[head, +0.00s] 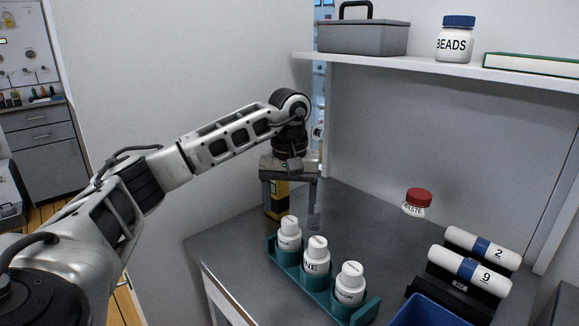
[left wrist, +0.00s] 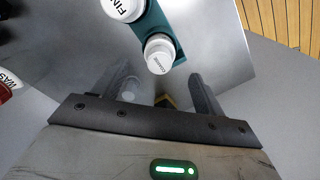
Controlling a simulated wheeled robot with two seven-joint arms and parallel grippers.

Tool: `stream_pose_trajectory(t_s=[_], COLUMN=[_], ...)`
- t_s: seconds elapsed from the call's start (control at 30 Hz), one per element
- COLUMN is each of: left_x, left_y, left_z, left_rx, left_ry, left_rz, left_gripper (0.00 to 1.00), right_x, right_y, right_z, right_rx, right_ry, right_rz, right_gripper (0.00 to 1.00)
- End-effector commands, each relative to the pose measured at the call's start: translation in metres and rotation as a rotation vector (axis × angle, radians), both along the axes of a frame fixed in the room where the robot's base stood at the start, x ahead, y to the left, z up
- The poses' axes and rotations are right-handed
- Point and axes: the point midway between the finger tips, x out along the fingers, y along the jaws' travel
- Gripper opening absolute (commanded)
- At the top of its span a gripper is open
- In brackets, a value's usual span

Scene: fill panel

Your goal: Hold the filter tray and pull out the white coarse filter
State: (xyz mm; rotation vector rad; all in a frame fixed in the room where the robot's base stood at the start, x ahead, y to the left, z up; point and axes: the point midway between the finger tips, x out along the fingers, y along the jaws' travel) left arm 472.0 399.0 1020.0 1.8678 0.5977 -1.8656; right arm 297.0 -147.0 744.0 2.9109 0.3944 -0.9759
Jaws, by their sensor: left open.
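The teal filter tray (head: 273,262) stands on the grey bench and holds three white capped filters in a row. The end filter (head: 289,234), closest to my gripper, is probably the coarse one, but its label is too small to read surely. The middle filter (head: 316,256) is marked FINE, and the near right filter (head: 350,284) has a partly readable label. My left gripper (head: 291,200) points down behind the tray, open and apart from the filters. The left wrist view shows the end filter (left wrist: 160,53) just beyond the open fingers (left wrist: 160,85). My right gripper is not in view.
A yellow-black object (head: 278,204) and a clear vessel (head: 314,220) stand by my left fingers. A red-capped jar (head: 416,205), numbered white cylinders (head: 482,248) and a blue bin (head: 432,312) are to the right. A shelf (head: 440,69) overhangs the bench.

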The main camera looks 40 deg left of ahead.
Motion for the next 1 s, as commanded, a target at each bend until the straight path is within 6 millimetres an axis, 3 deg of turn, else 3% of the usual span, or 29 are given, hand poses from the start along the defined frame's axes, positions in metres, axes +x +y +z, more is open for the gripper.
stream_pose_trajectory(t_s=[0.2, 0.4, 1.0], left_x=[0.001, 0.000, 0.000], left_y=[0.000, 0.000, 0.000], left_z=[0.056, 0.088, 0.094], left_rx=[-0.001, 0.001, -0.001], left_ry=[-0.003, -0.001, 0.001], left_rz=[0.000, 0.000, 0.000], left_gripper=[0.71, 0.71, 0.71], right_x=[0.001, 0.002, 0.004], right_y=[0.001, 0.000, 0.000], right_z=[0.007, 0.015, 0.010], right_rx=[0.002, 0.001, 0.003], right_ry=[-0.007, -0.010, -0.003], right_rz=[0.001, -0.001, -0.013], right_gripper=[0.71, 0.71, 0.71])
